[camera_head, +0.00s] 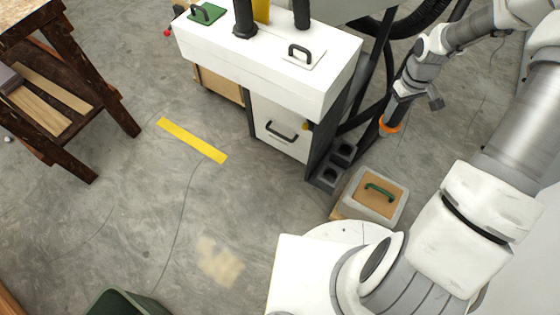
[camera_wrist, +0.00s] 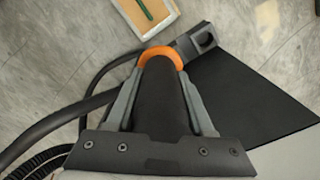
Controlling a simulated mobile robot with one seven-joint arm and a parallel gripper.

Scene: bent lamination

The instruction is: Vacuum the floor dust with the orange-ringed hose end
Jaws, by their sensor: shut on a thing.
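The black hose end (camera_wrist: 160,100) with its orange ring (camera_wrist: 162,54) sits between the two grey fingers of my gripper (camera_wrist: 160,92) in the wrist view. The fingers are shut on it, one on each side. In the head view my gripper (camera_head: 398,101) is at the upper right, beside the white-topped cabinet, and the orange ring (camera_head: 390,127) shows just below it. The floor dust (camera_head: 219,261) is a pale tan patch on the grey concrete at the lower middle, well left of and apart from the hose end. The hose's mouth is not clearly visible.
The white-topped cabinet (camera_head: 270,55) stands at the top middle. A box with a green handle (camera_head: 377,198) and dark blocks (camera_head: 336,165) stand by its foot. A wooden bench (camera_head: 70,60) is at left, a dark green bin (camera_head: 120,305) at the bottom. Floor around the dust is clear.

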